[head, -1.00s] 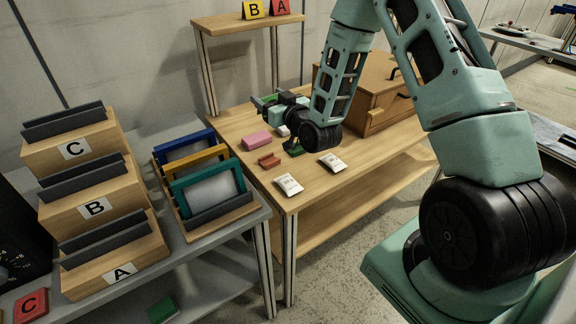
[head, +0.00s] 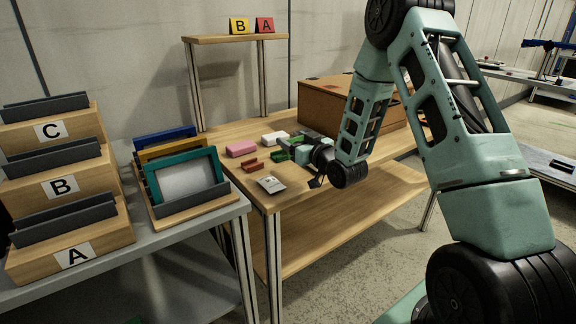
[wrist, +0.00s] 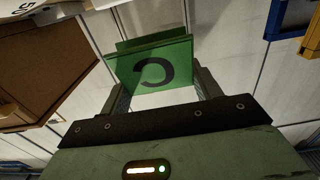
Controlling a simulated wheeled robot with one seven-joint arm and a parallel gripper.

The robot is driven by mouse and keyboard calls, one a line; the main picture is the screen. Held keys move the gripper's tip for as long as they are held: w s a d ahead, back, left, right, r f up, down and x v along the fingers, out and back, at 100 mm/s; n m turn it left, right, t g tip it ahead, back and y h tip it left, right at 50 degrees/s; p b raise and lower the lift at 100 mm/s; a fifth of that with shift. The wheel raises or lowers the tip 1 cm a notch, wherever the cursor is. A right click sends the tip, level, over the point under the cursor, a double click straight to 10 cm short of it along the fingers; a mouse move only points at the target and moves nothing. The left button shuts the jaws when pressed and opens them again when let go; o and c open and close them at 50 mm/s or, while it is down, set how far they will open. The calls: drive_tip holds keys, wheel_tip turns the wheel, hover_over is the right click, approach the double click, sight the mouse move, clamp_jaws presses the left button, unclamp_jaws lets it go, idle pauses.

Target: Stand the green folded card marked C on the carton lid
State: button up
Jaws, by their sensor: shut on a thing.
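In the wrist view my gripper (wrist: 160,92) is shut on the green folded card (wrist: 152,68), whose black C faces the camera and appears turned half round. In the head view my gripper (head: 294,148) is over the wooden table among small blocks; green shows at it, but the card's outline is too small and partly hidden to read. The brown carton (head: 325,104) stands at the back of the table, right of my gripper, and its top (head: 335,84) is partly hidden by my arm. In the wrist view the brown box (wrist: 45,70) is at the left, apart from the card.
Pink (head: 240,149), white (head: 275,138) and red (head: 253,164) blocks and a paper packet (head: 271,184) lie near my gripper. A raised shelf (head: 225,39) holds yellow B (head: 239,26) and red A (head: 264,25) cards. A frame rack (head: 195,203) stands left.

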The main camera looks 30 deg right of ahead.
wheel_tip(320, 180, down, 7)
drive_tip(key=shift+r, duration=0.2)
drive_tip(key=shift+f+b, duration=0.1)
drive_tip(key=shift+b, duration=0.2)
drive_tip(key=shift+f, duration=0.15)
drive_tip(key=o, duration=1)
